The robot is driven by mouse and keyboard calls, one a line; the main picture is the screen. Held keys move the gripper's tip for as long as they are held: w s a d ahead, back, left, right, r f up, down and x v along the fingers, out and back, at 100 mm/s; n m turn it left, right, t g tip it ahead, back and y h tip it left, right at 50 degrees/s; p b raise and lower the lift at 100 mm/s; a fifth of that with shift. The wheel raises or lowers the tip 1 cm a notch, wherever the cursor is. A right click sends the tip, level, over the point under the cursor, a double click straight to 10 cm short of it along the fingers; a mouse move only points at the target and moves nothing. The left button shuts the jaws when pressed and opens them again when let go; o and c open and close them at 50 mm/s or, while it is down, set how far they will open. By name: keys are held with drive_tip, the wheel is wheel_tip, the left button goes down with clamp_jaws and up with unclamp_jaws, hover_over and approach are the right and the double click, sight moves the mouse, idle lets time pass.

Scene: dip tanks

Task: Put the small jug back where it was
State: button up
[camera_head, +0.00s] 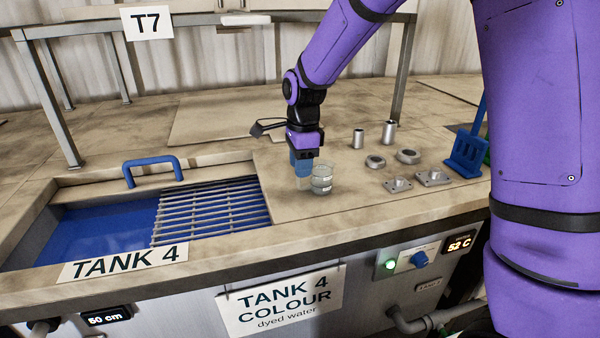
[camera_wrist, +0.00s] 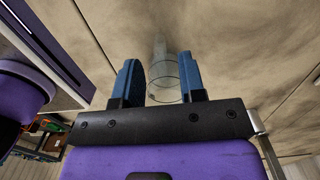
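My gripper (camera_head: 304,172) points down over the bench beside Tank 4, with its blue fingers low. A small clear glass vessel (camera_head: 303,184), which looks like the small jug, shows at and just below the fingertips, close to the bench top. In the wrist view the glass rim (camera_wrist: 164,88) sits between the two fingers (camera_wrist: 160,76) and seems to meet both. I cannot tell whether the jug touches the bench.
Tank 4's blue liquid (camera_head: 95,235) and metal grating (camera_head: 210,210) lie to the left, with a blue handle (camera_head: 152,165) behind. Several metal parts (camera_head: 400,184) stand to the right, before a blue scoop (camera_head: 467,152). Bench in front of the glasses is clear.

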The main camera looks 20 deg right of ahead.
wheel_tip(320, 180, up, 9)
drive_tip(key=s+d+r+n+t, duration=0.1)
drive_tip(key=s+d+r+n, duration=0.35)
drive_tip(key=s+r, duration=0.2)
drive_tip(key=s+d+n+t, duration=0.2)
drive_tip(key=s+d+n, duration=0.2)
drive_tip(key=s, duration=0.7)
drive_tip(key=s+d+r+n+t, duration=0.1)
drive_tip(key=s+d+n+t, duration=0.1)
drive_tip(key=s+n, duration=0.7)
drive_tip(key=s+d, duration=0.1)
drive_tip(key=s, duration=0.1)
drive_tip(key=shift+s+d+r+h, duration=0.15)
drive_tip(key=shift+s+d+h, duration=0.15)
drive_tip(key=shift+s+d, duration=0.1)
drive_tip(key=shift+n, duration=0.25)
